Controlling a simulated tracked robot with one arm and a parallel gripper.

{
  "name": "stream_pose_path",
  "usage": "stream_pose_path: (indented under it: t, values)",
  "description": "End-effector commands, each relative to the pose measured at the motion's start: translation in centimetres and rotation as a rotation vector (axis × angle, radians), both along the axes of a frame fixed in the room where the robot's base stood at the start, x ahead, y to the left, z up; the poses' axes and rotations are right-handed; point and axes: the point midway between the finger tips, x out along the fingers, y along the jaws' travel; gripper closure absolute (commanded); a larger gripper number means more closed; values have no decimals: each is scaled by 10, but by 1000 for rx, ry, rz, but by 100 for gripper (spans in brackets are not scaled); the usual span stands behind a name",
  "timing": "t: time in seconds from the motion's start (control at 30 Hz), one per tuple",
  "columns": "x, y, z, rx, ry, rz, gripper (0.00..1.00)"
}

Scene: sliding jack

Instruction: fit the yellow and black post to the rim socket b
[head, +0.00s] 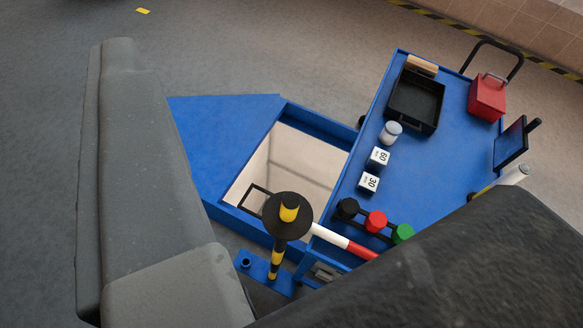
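The yellow and black post (275,262) stands below the centre of the head view, its foot at a low blue plate (259,272). A black disc (286,226) sits near its top, with a short yellow and black stub above. A small round dark socket shows on the plate left of the post. I cannot read any mark that tells which socket is rim socket b. My gripper (305,185) shows as two big grey jaws, one at left and one at lower right. They are wide apart, with nothing held between them. The post is seen beyond the gap, apart from both jaws.
A blue rim (311,118) surrounds an open pale pit. A blue-topped cart (432,165) beside it carries a black tray (416,99), red box (487,97), white blocks and knobs. A red and white bar (342,241) lies beside the post.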

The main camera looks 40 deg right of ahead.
Motion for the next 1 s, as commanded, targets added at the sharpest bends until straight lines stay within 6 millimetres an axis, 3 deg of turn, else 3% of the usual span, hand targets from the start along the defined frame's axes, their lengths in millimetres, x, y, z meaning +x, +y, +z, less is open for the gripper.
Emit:
stream_pose_path:
  t: [0.07,0.2,0.3,0.47,0.7,1.0]
  values:
    - [0,0,0,0,0,0,61]
    - [5,-3,-2,15,18,-12,22]
    - [21,-8,-14,61,74,-49,0]
    - [59,-30,-54,205,241,-169,0]
    - [104,-72,-130,466,505,-423,0]
    - [126,-123,-228,765,794,-809,0]
